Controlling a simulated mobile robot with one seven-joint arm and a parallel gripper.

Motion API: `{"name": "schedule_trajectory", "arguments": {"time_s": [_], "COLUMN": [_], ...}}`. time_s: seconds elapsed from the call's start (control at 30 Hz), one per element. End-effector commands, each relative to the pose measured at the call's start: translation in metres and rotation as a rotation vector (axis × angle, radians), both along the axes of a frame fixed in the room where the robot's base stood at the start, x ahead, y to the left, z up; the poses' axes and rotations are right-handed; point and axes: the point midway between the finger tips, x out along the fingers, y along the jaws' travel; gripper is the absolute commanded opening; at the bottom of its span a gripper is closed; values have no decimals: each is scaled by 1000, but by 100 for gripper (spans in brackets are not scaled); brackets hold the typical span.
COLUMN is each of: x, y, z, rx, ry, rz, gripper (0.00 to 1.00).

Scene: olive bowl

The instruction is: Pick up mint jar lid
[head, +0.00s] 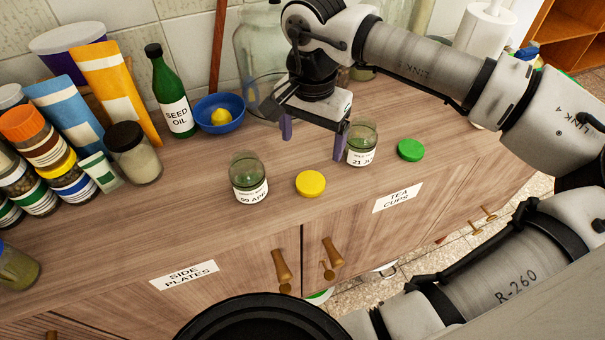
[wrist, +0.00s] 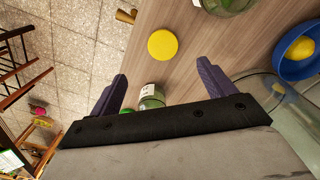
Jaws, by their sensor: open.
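Two loose lids lie flat on the wooden counter. A yellow lid (head: 310,184) is in front of my gripper and also shows in the wrist view (wrist: 162,44). A green lid (head: 410,150) lies to the right, mostly hidden in the wrist view. Two open glass jars stand near them: a left jar (head: 248,178) labelled "09 APR" and a right jar (head: 361,144) labelled "21 J…". I cannot read which is mint. My gripper (head: 312,140) is open and empty above the counter, behind the yellow lid, its right finger beside the right jar.
A blue bowl (head: 219,114) with a lemon, a seed oil bottle (head: 174,92) and a large glass jar (head: 257,50) stand behind. Several spice jars and packets crowd the left. The counter's front edge (head: 300,222) is close to the yellow lid.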

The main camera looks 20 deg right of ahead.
Motion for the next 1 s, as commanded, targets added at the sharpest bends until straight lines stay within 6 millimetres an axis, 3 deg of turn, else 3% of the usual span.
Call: {"name": "schedule_trajectory", "arguments": {"time_s": [0.3,0.57,0.83,1.0], "x": [1,3,8,9], "y": [2,1,-2,-2], "z": [-59,-77,-115,-124], "rx": [6,8,9,8], "ry": [0,-1,-1,-5], "rz": [2,2,1,1], "gripper": [82,82,82,82]}}
